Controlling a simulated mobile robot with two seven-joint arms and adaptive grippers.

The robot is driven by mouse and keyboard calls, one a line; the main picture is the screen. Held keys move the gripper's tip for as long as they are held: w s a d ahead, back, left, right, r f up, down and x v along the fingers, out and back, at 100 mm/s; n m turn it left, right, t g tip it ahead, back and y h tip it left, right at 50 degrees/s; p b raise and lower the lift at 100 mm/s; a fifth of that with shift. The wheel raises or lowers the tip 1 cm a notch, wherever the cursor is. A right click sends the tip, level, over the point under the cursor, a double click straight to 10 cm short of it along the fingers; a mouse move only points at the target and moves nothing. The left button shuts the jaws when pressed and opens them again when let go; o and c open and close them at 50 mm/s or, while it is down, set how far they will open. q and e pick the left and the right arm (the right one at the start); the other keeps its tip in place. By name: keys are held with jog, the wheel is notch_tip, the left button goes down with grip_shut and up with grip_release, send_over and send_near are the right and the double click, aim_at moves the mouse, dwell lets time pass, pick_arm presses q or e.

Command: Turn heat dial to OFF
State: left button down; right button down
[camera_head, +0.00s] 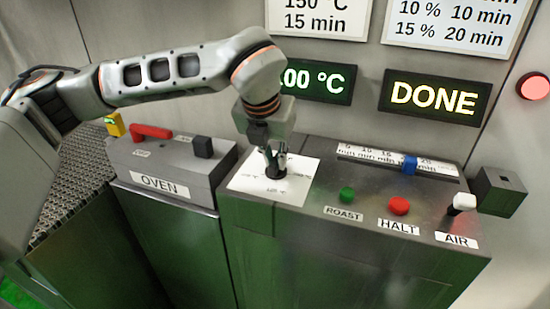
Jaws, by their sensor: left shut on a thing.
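The heat dial (276,174) is a small dark knob on a white label plate (296,191) at the left end of the roaster control box. My left gripper (274,163) points down over it, its fingers shut on the dial. The fingers and wrist hide much of the dial, so its pointer direction cannot be made out. The print on the plate is too small to read. My right gripper is not in view.
The box carries a green ROAST button (347,194), a red HALT button (399,206), a white AIR lever (463,202) and a blue slider (410,165). Left stands the OVEN box (170,170) with a red handle (150,132). A display (434,96) reads DONE.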

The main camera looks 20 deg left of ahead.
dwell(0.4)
pick_arm(q)
jog(key=c, duration=2)
grip_release()
jog(key=shift+c, duration=0.2)
jog(key=v, duration=1.2)
